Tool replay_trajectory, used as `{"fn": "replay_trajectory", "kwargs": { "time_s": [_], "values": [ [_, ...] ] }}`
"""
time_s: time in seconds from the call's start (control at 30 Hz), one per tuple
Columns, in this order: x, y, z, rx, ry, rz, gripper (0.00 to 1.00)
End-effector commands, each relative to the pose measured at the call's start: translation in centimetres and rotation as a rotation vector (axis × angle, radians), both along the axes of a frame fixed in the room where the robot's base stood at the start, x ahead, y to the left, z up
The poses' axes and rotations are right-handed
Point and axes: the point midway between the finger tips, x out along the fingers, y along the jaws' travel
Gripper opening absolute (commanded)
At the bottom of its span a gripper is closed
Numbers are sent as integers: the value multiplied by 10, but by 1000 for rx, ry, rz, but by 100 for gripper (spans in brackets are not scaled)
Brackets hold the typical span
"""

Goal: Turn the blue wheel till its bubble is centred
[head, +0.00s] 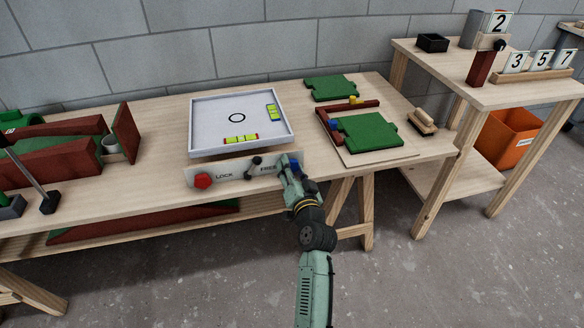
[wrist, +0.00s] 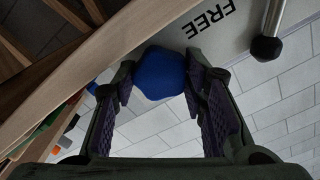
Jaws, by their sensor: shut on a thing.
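The blue wheel (wrist: 158,72) is a faceted knob on the pale front panel (head: 232,173), at the panel's right end by the word FREE. My gripper (wrist: 160,80) is shut on it, with a finger on either side. In the head view my gripper (head: 291,166) mostly hides the wheel. The white tray (head: 196,124) above the panel bears a yellow-green vial (head: 240,139) along its front edge and another vial (head: 272,112) at its right side. The bubbles are too small to read with certainty.
A red wheel (head: 203,181) sits at the panel's left end. A lever with a black knob (wrist: 267,48) stands between the words LOCK and FREE, close to my gripper. Green plates (head: 370,131) and a brush (head: 424,122) lie to the right on the bench.

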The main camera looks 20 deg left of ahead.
Motion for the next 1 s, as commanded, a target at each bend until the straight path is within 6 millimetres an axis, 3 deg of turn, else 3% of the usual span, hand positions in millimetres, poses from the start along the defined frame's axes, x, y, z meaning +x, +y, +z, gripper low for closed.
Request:
{"fn": "replay_trajectory", "kwargs": {
  "time_s": [0.47,0.5,0.8,1.0],
  "values": [
    [0,0,-1,18,14,0,11],
    [0,0,-1,18,14,0,40],
    [0,0,-1,18,13,1,60],
    [0,0,0,17,12,0,60]
  ]
}}
